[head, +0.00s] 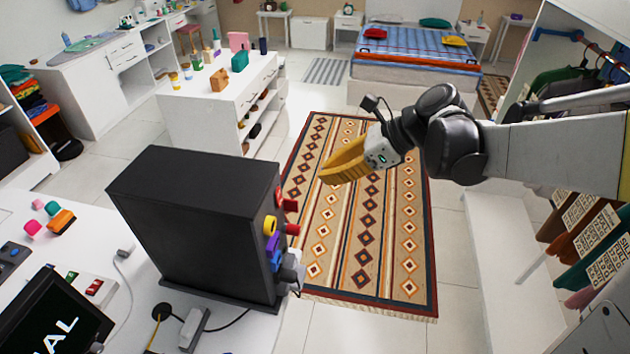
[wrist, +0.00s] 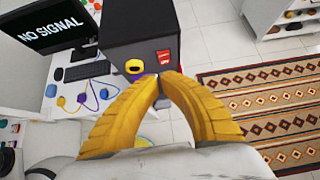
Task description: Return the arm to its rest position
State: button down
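My arm reaches in from the right in the head view, across the room above the patterned rug. My gripper (head: 328,172) has yellow fingers and points left, towards the black cabinet (head: 190,225). In the wrist view the fingers of my gripper (wrist: 157,76) curve inwards and their tips meet. Nothing shows held between them. The black cabinet (wrist: 135,30) appears beyond the tips, with a yellow ring and a red switch on its face; the tips look apart from it.
The wardrobe with hanging clothes (head: 595,245) stands right, beside and below my arm. A white desk (head: 130,265) bears the cabinet and a monitor (head: 55,320). A white shelf unit (head: 205,115) and a bed (head: 415,55) stand behind. The rug (head: 365,240) is clear.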

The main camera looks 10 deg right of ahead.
jog(key=shift+r, duration=0.25)
jog(key=shift+d, duration=0.15)
jog(key=s+d+f+n+t+h+b, duration=0.1)
jog(key=s+d+f+n+h+b, duration=0.2)
jog(key=s+f+n+b, duration=0.2)
jog(key=s+d+f+n+t+h+b, duration=0.1)
jog(key=s+d+f+n+h+b, duration=0.2)
jog(key=f+n+b, duration=0.6)
jog(key=s+d+f+n+t+h+b, duration=0.2)
jog(key=s+f+n+b, duration=0.5)
jog(key=f, duration=0.4)
jog(key=shift+s+d+f+n+h+b, duration=0.15)
jog(key=shift+s+d+n+h+b, duration=0.25)
jog(key=shift+b, duration=0.75)
